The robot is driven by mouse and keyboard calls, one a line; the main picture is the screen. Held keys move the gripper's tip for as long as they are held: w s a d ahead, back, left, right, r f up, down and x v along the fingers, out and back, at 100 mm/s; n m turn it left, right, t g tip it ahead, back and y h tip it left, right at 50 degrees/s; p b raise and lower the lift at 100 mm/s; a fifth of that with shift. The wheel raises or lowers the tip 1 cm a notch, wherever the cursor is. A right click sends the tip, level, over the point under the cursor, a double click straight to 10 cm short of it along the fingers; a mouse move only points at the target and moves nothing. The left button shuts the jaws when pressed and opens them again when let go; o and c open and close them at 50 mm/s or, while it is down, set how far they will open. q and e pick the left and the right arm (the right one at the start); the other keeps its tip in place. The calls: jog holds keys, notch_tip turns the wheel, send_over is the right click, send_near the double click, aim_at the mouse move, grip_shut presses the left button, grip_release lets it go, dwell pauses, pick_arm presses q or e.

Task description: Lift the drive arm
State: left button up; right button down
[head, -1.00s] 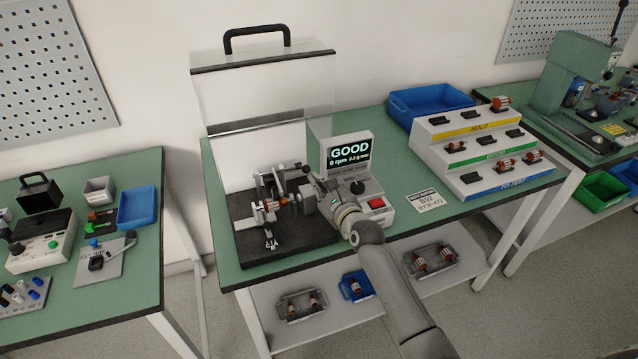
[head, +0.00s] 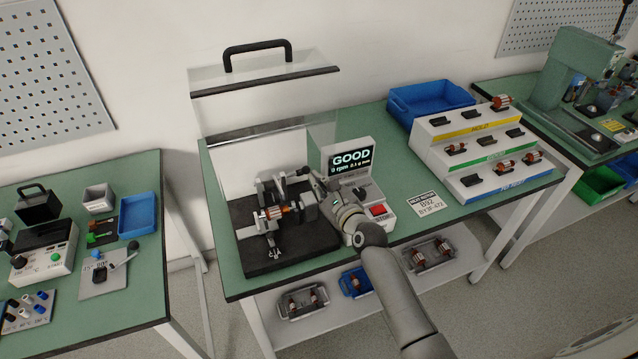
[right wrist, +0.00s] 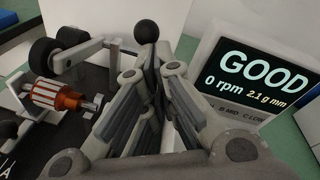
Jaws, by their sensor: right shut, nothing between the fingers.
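The drive arm (right wrist: 95,48) is a grey bar with dark rollers at its left end and a black ball knob (right wrist: 146,31) at its right end, in the right wrist view. In the head view the drive arm (head: 283,180) is small, at the back of the black test base (head: 280,262). An orange-and-silver rotor (right wrist: 52,95) lies across the supports beside the rollers; whether they touch it is unclear. My right gripper (right wrist: 152,62) is shut and empty, its fingertips close to the knob; contact is unclear. It also shows in the head view (head: 314,177). My left gripper is out of view.
The display (head: 351,160) reads GOOD, 0 rpm, just right of my gripper, above a red button (head: 378,210). A raised clear cover (head: 265,100) with a black handle stands behind. A stepped rack (head: 480,150) and blue bin (head: 430,100) stand to the right.

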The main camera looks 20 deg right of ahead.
pick_arm(q)
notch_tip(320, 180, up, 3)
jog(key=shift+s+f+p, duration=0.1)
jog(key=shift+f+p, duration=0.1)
jog(key=shift+p, duration=0.75)
pick_arm(e)
jog(key=r, duration=0.1)
jog(key=w+r, duration=0.1)
jog(key=shift+w+r, duration=0.2)
jog(key=shift+r, duration=0.15)
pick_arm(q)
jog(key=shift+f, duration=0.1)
pick_arm(e)
jog(key=shift+f, duration=0.1)
